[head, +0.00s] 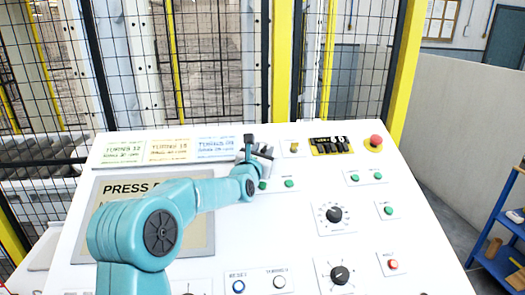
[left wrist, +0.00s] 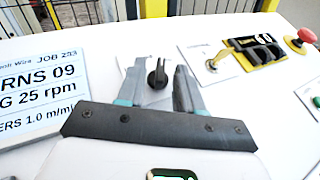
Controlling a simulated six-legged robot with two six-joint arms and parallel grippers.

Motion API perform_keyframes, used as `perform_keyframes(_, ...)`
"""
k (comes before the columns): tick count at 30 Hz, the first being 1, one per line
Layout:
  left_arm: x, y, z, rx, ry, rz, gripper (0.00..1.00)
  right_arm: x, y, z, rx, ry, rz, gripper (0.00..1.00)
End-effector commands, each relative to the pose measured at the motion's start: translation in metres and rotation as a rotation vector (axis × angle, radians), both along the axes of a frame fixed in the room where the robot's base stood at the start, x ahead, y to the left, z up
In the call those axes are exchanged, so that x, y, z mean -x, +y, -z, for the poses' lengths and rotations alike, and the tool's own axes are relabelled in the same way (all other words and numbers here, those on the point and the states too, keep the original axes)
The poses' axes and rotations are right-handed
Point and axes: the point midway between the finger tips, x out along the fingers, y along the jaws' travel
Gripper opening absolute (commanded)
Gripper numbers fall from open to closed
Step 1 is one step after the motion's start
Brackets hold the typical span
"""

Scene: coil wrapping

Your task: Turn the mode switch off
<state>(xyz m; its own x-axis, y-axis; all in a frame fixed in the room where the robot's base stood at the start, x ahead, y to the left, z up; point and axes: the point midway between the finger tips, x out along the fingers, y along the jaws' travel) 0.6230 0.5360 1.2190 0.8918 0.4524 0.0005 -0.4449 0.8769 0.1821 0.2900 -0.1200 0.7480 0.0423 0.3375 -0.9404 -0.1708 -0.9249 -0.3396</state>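A black rotary switch (left wrist: 156,73) on a pale plate stands on the white sloped panel (left wrist: 290,115); I take it for the mode switch, though no label on it can be read. My left gripper (left wrist: 160,75) is open, with one grey finger on each side of the knob. Gaps show between the knob and both fingers, wider on the right; I cannot tell how deep the fingers reach. My right gripper is not in view.
Green buttons (head: 289,183) and black dials (head: 334,214) lie nearer. Job cards (head: 168,149) and a display (head: 110,188) are left. A mesh fence (head: 225,65) stands behind.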

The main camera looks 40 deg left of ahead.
Motion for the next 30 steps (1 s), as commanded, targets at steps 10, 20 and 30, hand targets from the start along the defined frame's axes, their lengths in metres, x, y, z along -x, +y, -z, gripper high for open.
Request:
perform_keyframes(10, 0.000, -0.001, 0.002, 0.001, -0.007, -0.011, 0.00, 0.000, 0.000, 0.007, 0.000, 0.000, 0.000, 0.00)
perform_keyframes(20, -0.003, -0.005, 0.003, 0.040, -0.067, -0.151, 0.00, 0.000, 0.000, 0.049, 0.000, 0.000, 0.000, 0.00)
perform_keyframes(30, -0.006, -0.008, 0.000, 0.106, -0.143, -0.386, 0.00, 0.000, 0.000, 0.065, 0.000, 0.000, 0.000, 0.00)
